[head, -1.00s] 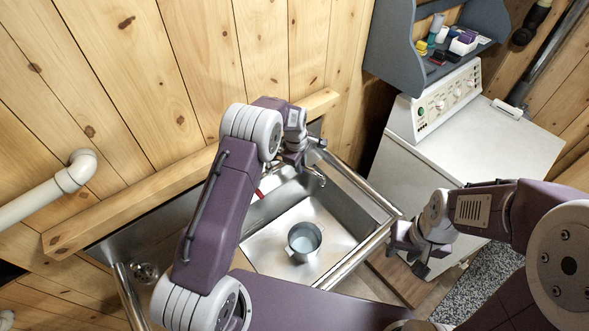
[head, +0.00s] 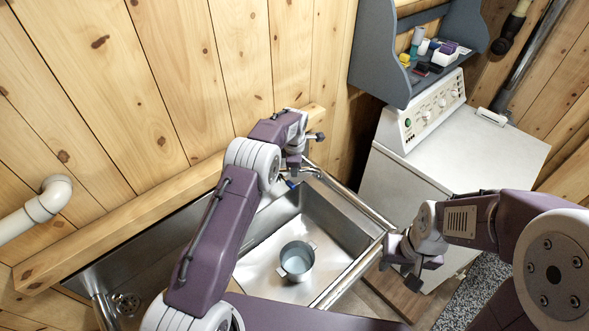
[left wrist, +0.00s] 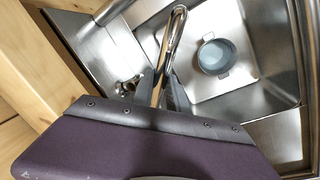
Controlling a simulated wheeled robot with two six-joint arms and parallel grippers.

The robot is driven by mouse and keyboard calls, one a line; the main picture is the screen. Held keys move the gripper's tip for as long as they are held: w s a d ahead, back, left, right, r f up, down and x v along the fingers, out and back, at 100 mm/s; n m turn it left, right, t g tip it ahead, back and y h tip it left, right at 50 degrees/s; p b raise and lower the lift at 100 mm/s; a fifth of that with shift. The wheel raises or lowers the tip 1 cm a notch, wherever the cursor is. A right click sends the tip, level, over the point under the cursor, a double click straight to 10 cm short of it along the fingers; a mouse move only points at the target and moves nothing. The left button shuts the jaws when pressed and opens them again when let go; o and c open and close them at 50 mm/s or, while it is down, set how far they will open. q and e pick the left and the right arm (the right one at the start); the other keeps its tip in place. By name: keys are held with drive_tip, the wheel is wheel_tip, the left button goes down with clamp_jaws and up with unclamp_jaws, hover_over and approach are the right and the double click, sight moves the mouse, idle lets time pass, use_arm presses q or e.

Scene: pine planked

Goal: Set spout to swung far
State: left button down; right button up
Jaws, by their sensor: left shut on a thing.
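The chrome spout (left wrist: 174,38) runs up from between my left gripper's fingers in the left wrist view, with its rounded end at the top. My left gripper (left wrist: 163,92) is shut on it near its lower part. In the head view, my left gripper (head: 293,172) is at the back of the sink (head: 345,235), and a bit of the spout (head: 312,171) shows to its right. A blue mark (head: 291,183) shows just under the gripper. The spout's base is mostly hidden. My right gripper (head: 408,265) hangs right of the sink; I cannot tell its opening.
A grey pot (head: 297,260) stands in the basin. A white washing machine (head: 450,170) is on the right, under a grey shelf (head: 375,55) with small containers. A wooden ledge (head: 120,220) and plank wall border the sink's back. A white pipe (head: 45,202) is at the left.

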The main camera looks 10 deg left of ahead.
use_arm(q)
drive_tip(key=c, duration=1.3)
unclamp_jaws()
drive_tip(key=shift+r+b, duration=0.4)
wheel_tip(320, 180, up, 8)
drive_tip(key=s+b, duration=0.1)
drive_tip(key=b, duration=0.1)
drive_tip(key=shift+s, duration=0.4)
drive_tip(key=shift+b, duration=0.3)
